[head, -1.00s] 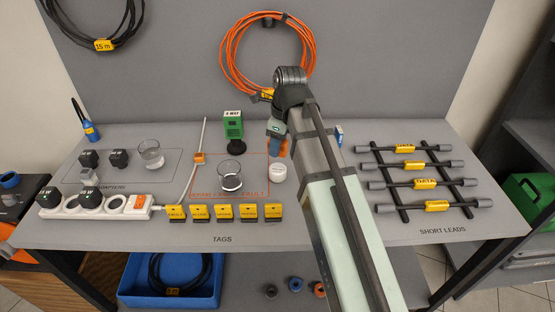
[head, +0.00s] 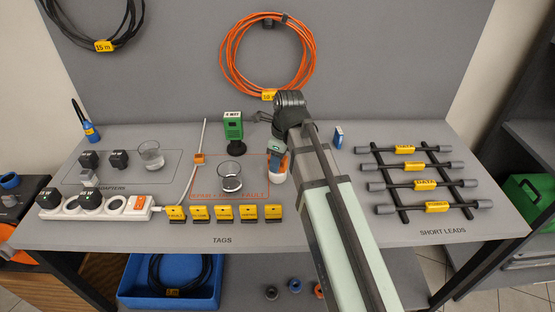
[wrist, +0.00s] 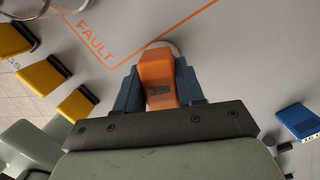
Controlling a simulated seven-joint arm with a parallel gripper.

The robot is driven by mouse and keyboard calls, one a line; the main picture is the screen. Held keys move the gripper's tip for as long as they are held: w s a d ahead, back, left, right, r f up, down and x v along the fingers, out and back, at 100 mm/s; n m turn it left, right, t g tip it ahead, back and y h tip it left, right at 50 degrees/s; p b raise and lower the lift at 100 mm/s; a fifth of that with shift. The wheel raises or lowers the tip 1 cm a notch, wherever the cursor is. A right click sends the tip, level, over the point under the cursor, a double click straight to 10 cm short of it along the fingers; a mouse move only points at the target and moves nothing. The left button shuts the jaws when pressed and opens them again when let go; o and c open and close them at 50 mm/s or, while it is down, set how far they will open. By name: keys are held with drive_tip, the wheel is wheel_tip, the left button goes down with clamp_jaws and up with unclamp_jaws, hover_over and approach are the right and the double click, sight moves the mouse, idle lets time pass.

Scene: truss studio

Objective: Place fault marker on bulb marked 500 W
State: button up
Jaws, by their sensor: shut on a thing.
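My gripper (wrist: 160,88) is shut on an orange block (wrist: 158,70) with a small dark mark, held between blue-grey fingers. In the head view my gripper (head: 277,163) is low over a white round thing (head: 275,179) at the right edge of the orange outline. Its white rim (wrist: 172,45) shows just beyond the block in the wrist view; I cannot tell whether they touch. A clear glass-like cup (head: 230,179) stands inside the outline, and another (head: 151,153) stands further left. I cannot read 500 W on anything.
Several yellow tags (head: 225,213) stand along the front edge. A green labelled block (head: 233,125) on a black base stands behind the outline. A small blue box (head: 338,137) is right of my arm. A rack of short leads (head: 405,175) is at right. A white power strip (head: 65,211) is at left.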

drive_tip(key=o, duration=1)
drive_tip(key=r, duration=0.4)
drive_tip(key=d+r, duration=0.1)
drive_tip(key=r, duration=0.7)
drive_tip(key=shift+s+d, duration=0.35)
